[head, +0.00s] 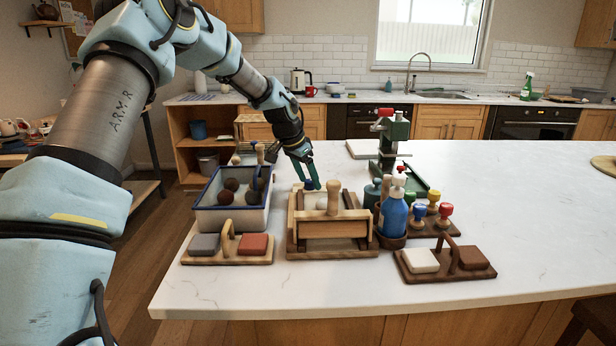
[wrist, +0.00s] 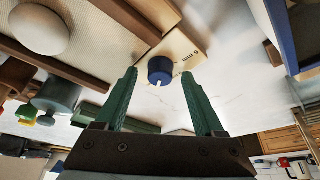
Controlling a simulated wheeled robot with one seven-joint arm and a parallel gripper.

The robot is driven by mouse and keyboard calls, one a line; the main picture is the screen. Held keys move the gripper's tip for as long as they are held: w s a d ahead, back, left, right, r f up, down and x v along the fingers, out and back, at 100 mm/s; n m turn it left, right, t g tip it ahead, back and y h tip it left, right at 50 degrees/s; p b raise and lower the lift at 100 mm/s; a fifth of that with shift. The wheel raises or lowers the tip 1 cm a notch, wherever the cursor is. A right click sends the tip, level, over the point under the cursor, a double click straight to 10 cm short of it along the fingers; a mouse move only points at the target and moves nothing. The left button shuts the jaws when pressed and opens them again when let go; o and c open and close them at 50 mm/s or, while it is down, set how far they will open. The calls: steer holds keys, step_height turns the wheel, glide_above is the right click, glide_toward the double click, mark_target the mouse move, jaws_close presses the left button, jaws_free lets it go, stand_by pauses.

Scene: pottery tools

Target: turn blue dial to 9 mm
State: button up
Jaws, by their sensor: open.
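The blue dial (wrist: 160,70) shows in the wrist view with a white pointer mark on it. In the head view my gripper (head: 306,183) reaches down behind the wooden roller frame (head: 331,246), and the dial is mostly hidden there. A pale knob (head: 334,197) stands up on the frame.
A blue-rimmed bin (head: 232,218) with dark balls stands left of the frame. A blue bottle (head: 392,216), a green press (head: 394,145) and coloured stamps (head: 445,213) stand to the right. Sponge holders (head: 228,248) (head: 446,262) lie in front.

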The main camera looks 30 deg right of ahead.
jaws_close()
stand_by(0.6)
